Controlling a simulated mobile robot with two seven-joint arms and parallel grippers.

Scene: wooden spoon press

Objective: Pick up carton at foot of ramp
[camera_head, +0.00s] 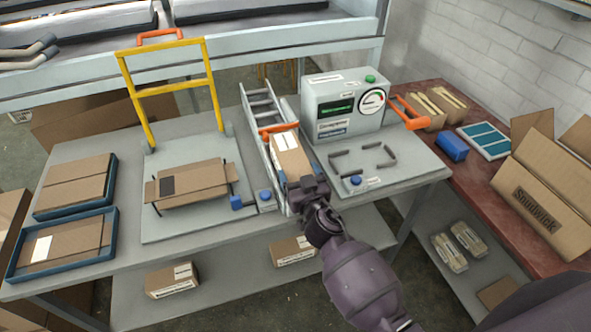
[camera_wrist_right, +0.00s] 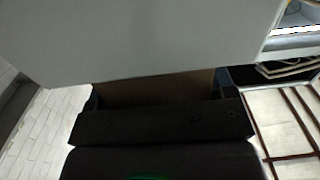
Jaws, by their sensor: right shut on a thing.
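The carton (camera_head: 290,155) is a brown box with a white label, lying at the foot of the ramp (camera_head: 262,112), a grey metal chute with side rails. My right gripper (camera_head: 306,188) is at the carton's near end and is shut on it; the fingertips are partly hidden by my wrist. In the right wrist view a brown carton face (camera_wrist_right: 155,88) shows just beyond the dark gripper body, with a large pale surface across the top. My left gripper is not in view.
A grey machine with a dial (camera_head: 343,105) stands close right of the ramp. A yellow-framed press (camera_head: 180,85) with a flat carton stands left. Blue trays (camera_head: 112,240) lie at far left. An open box (camera_head: 545,195) stands on the red table at right.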

